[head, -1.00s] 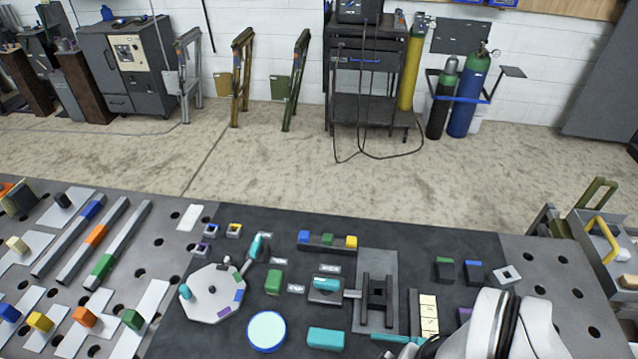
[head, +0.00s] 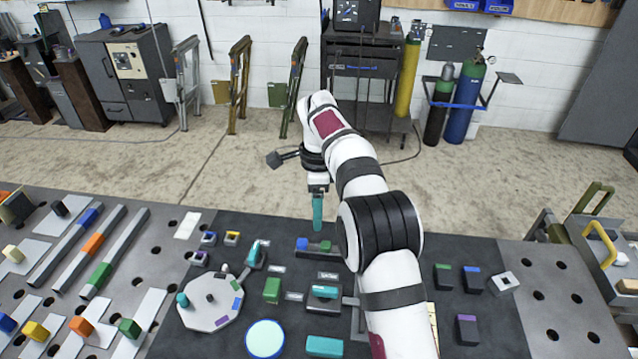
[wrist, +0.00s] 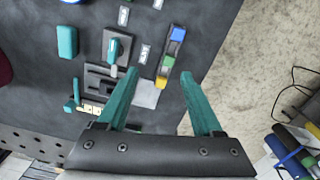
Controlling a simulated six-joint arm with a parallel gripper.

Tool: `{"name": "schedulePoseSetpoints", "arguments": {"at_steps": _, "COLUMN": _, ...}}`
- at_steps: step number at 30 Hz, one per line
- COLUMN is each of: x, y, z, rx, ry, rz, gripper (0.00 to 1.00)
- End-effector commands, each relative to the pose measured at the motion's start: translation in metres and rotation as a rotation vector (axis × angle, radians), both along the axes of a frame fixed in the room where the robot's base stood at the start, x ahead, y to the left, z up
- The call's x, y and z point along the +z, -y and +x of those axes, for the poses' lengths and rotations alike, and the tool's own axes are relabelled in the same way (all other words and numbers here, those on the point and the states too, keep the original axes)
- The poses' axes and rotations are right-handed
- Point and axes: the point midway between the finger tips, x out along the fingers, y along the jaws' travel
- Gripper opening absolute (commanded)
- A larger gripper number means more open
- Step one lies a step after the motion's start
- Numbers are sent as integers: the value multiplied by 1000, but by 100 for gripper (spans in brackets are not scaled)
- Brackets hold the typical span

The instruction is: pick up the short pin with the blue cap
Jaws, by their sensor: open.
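A dark holder (wrist: 167,69) carries a blue, a green and a yellow cap in a row. Its blue cap (head: 303,243) is at the left end in the head view and at the far end in the wrist view (wrist: 178,34). The length of the pin under it is hidden. My gripper (head: 317,227) points down near the holder, with teal fingers. In the wrist view my gripper (wrist: 159,74) is open and empty, with the holder showing between and beyond its fingertips. My arm hides the yellow end in the head view.
A dark block with a blue top (head: 472,270) stands at the right beside a green-topped block (head: 444,270). A teal-handled fixture (head: 323,292) and a green block (head: 272,290) are in front of the holder. A grey turntable (head: 210,305) is at left.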

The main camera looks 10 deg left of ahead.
Motion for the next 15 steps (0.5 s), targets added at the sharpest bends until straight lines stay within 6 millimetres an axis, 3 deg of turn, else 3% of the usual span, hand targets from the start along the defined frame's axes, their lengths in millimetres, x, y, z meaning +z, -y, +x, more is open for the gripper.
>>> {"name": "schedulePoseSetpoints", "arguments": {"at_steps": 1, "x": -24, "y": -16, "z": 10, "rx": -50, "ry": 0, "rz": -9, "gripper": 68}}
{"name": "schedulePoseSetpoints", "arguments": {"at_steps": 5, "x": -59, "y": -38, "z": 22, "rx": -160, "ry": 10, "rz": -21, "gripper": 68}}
{"name": "schedulePoseSetpoints", "arguments": {"at_steps": 11, "x": -83, "y": -42, "z": 24, "rx": -188, "ry": 13, "rz": -25, "gripper": 68}}
{"name": "schedulePoseSetpoints", "arguments": {"at_steps": 15, "x": -113, "y": -42, "z": 23, "rx": -188, "ry": 12, "rz": -24, "gripper": 68}}
